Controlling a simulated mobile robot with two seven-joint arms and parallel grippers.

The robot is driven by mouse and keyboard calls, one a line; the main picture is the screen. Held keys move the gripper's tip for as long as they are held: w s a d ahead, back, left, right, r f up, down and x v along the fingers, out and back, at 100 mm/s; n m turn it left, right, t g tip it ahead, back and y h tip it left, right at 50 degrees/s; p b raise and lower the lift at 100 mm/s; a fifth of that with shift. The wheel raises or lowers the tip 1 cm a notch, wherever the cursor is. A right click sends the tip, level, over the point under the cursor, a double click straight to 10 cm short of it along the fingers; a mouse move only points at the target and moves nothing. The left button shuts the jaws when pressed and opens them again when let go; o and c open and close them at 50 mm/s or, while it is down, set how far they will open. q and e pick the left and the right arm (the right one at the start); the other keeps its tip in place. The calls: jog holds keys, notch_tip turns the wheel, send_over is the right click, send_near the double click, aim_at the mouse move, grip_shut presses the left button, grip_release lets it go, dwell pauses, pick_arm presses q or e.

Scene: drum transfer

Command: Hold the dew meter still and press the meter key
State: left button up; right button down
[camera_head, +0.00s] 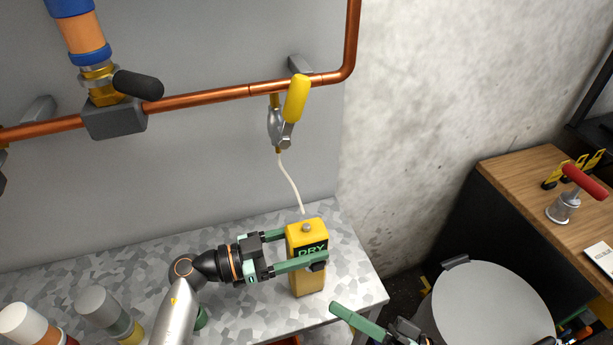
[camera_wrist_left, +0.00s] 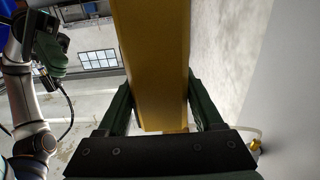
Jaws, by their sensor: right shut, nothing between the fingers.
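The left wrist view shows the yellow body (camera_wrist_left: 155,65) between both fingers. My right gripper (camera_head: 338,308) is shut and empty, low and to the right of the meter, apart from it. I cannot clearly make out the meter key; a dark block shows by the left fingertip.
A white hose (camera_head: 290,182) runs from the yellow-handled valve (camera_head: 295,100) on the copper pipe (camera_head: 200,100) down towards the meter's top. Cylindrical containers (camera_head: 100,308) stand at the bench's left front. A round grey lid (camera_head: 490,308) and a wooden-topped cabinet (camera_head: 525,175) are right.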

pick_arm(q)
jog(key=o, duration=0.4)
